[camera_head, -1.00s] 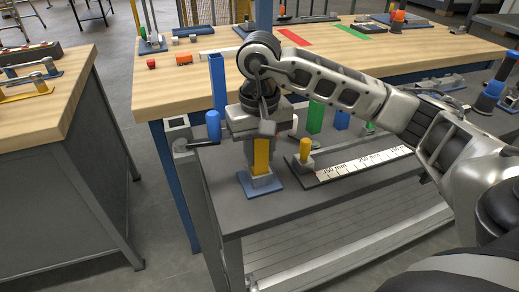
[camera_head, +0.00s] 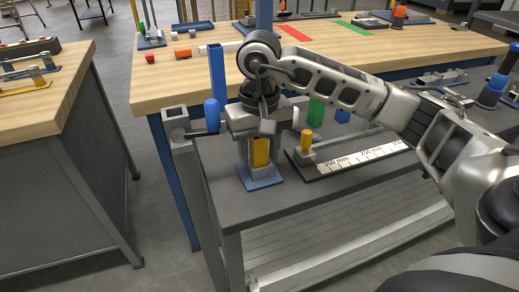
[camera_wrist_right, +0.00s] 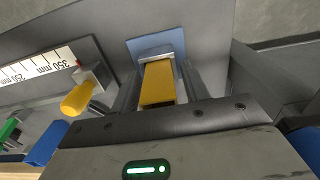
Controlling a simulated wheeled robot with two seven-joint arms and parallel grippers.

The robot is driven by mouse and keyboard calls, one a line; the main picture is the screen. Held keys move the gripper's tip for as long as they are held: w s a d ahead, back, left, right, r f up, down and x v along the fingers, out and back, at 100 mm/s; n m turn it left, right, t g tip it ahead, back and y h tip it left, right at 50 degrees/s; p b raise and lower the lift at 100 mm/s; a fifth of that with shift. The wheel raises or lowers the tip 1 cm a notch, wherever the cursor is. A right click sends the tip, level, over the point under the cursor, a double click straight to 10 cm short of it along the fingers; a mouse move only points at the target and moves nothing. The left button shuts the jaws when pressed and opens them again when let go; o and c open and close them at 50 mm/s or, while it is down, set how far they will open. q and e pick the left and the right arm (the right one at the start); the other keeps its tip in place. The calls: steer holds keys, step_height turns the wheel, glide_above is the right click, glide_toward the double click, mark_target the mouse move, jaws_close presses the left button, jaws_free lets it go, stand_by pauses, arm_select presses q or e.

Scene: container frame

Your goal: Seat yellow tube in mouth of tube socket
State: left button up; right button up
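The yellow tube (camera_head: 260,152) stands upright in the grey mouth of the tube socket, which has a blue base plate (camera_head: 262,183) on the grey bench. In the right wrist view, the yellow tube (camera_wrist_right: 158,84) meets the grey socket (camera_wrist_right: 156,53) on its blue plate (camera_wrist_right: 170,42). My right gripper (camera_head: 260,160) points down over the socket, with one finger on each side of the tube. In the right wrist view, the fingers of my right gripper (camera_wrist_right: 160,80) look parted, with narrow gaps beside the tube. The tube's lower end is hidden inside the socket. My left gripper is not in view.
A yellow peg (camera_head: 306,140) on a grey block and a ruler strip (camera_head: 365,160) stand right of the socket. A blue-handled crank (camera_head: 211,115) and a tall blue post (camera_head: 217,70) are at the left. A wooden table (camera_head: 180,88) lies behind.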

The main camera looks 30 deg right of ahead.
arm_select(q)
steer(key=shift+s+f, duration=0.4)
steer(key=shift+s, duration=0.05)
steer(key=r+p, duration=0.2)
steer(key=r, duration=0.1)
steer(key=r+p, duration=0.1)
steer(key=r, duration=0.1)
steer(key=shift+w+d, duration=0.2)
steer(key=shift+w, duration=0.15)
arm_select(e)
step_height(320, 180, up, 16)
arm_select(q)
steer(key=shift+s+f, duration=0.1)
arm_select(e)
steer(key=shift+s+f, duration=0.1)
steer(key=shift+f, duration=0.05)
